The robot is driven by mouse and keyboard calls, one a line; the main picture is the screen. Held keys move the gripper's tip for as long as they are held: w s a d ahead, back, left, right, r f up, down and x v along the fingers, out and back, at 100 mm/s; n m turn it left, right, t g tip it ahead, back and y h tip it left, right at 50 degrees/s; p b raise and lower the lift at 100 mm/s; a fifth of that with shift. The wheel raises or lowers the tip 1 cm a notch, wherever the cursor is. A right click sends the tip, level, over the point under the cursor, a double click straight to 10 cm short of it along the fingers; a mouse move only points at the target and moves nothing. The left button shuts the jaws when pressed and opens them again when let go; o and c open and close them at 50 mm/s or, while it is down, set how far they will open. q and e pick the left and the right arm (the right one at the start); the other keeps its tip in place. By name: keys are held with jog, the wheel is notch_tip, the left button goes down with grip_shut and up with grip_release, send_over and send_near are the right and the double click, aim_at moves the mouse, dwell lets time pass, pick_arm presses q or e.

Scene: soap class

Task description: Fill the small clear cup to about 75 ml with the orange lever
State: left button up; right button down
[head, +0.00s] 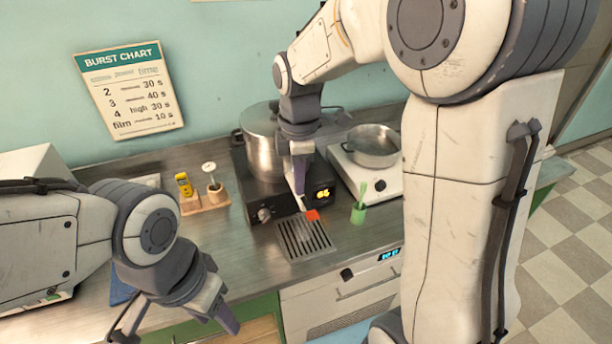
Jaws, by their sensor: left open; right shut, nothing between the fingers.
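An orange lever (312,215) shows at the front of a black heater unit (264,208), just above a slotted drip tray (304,238). My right gripper (301,192) points down in front of this unit, shut and empty. Its tip is just up and left of the lever; I cannot tell whether they touch. I cannot clearly make out the small clear cup. My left gripper (178,326) is open and empty at the lower left, over the counter's front edge, well away from the lever.
A large steel pot (262,145) stands on the black unit, whose display reads about 66. A pan (372,147) sits on a white hot plate (374,186).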

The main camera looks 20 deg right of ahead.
aim_at(313, 215)
pick_arm(q)
notch_tip(313, 215, up, 2)
jog(key=shift+r+p, duration=0.15)
jog(key=shift+p, duration=0.4)
pick_arm(e)
jog(key=shift+n, duration=0.9)
jog(key=w+d, duration=0.1)
jog(key=w+d+r, duration=0.1)
jog(key=d, duration=0.1)
jog(key=w+d+r, duration=0.1)
jog(key=shift+d, duration=0.15)
jog(key=shift+f, duration=0.1)
notch_tip(313, 215, down, 14)
jog(key=p, duration=0.3)
jog(key=shift+p, duration=0.4)
pick_arm(q)
notch_tip(313, 215, up, 4)
jog(key=shift+f, duration=0.1)
